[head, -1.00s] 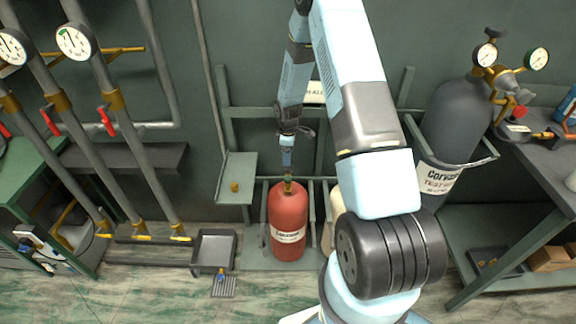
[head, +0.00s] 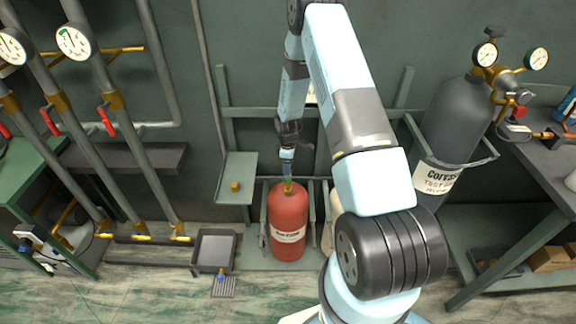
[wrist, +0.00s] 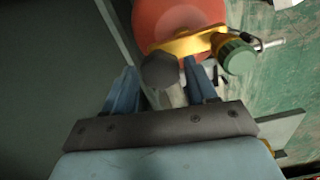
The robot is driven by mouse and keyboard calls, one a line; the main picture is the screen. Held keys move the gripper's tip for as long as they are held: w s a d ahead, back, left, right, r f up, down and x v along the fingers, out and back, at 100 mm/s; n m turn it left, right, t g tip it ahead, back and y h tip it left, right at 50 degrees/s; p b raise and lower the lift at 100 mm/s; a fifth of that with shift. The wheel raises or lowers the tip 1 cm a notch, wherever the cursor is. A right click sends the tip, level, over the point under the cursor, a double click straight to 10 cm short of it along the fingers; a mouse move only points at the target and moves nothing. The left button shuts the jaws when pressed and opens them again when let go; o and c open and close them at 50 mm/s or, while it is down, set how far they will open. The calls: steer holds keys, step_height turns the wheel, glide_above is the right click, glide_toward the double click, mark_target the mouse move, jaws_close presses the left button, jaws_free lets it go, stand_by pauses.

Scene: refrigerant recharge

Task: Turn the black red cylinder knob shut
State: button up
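The red cylinder (head: 287,212) stands upright on the floor near the middle of the head view, with a white label. Its top and yellow valve body (wrist: 188,44) show in the wrist view. The black knob (wrist: 161,70), with a faceted outline, sits on the left of the valve, and a green knob (wrist: 236,56) sits on the right. My gripper (wrist: 160,72) is over the valve, with its two blue fingers apart on either side of the black knob. A narrow gap seems to show beside the knob. In the head view my gripper (head: 287,172) hides most of the valve.
A rack with rails surrounds the cylinder. A small green shelf (head: 238,168) is at its left, and a grey tray (head: 214,250) lies on the floor. A dark grey cylinder (head: 456,120) with gauges stands at the right. Pipes with red handles run down the left wall.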

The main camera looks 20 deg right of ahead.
steer(key=c, duration=0.7)
steer(key=shift+c, duration=0.2)
steer(key=shift+m, duration=0.3)
steer(key=m, duration=1.2)
steer(key=shift+m, duration=0.4)
steer(key=m, duration=0.7)
steer(key=shift+w, duration=0.1)
steer(key=m, duration=0.3)
steer(key=shift+m, duration=2)
